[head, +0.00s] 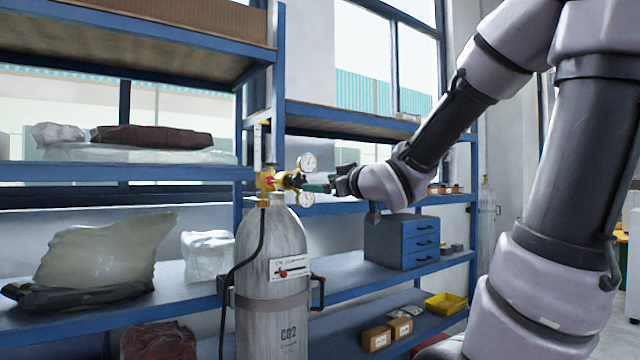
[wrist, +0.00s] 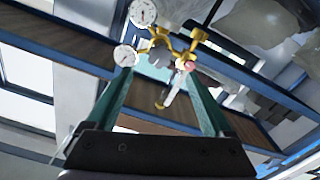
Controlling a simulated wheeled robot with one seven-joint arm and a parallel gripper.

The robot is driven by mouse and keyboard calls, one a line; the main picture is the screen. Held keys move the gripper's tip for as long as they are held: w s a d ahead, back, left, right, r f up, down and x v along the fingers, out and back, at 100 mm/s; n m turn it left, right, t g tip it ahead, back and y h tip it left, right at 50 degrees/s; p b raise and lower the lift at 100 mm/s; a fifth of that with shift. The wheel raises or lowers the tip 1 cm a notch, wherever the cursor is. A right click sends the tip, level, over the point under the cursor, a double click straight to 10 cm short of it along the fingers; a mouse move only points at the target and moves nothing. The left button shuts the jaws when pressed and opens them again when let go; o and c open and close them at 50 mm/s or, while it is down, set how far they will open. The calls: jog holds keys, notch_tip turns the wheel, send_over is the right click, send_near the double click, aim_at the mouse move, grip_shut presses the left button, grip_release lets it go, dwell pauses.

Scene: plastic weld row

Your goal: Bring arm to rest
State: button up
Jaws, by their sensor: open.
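My arm reaches from the right of the head view toward a grey CO2 cylinder (head: 272,270). My gripper (head: 312,187) is at the brass regulator (head: 268,182) on top of the cylinder, between its two round gauges. In the wrist view, the green fingers of my gripper (wrist: 178,88) are spread apart. The brass regulator (wrist: 190,50) and its gauges (wrist: 142,13) lie just beyond the fingertips. I cannot tell whether the fingers touch it.
Blue shelving (head: 350,280) stands behind the cylinder with wrapped bags, a blue drawer cabinet (head: 402,241), cardboard boxes (head: 377,337) and a yellow bin (head: 445,303). A black hose (head: 236,270) hangs beside the cylinder. A second cylinder (head: 486,215) stands farther back.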

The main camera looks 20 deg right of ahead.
jog(key=shift+d, duration=0.1)
jog(key=s+d+f+m+g+h, duration=0.4)
jog(key=s+d+m+h, duration=0.1)
jog(key=d+m, duration=0.15)
jog(key=s+a+f+m+g, duration=0.2)
jog(key=s+g, duration=0.1)
jog(key=s, duration=0.3)
jog(key=s+a+f+m+g+y, duration=0.1)
jog(key=s+a+f+m+g, duration=0.2)
jog(key=s, duration=0.4)
jog(key=shift+y, duration=0.3)
dwell(1.3)
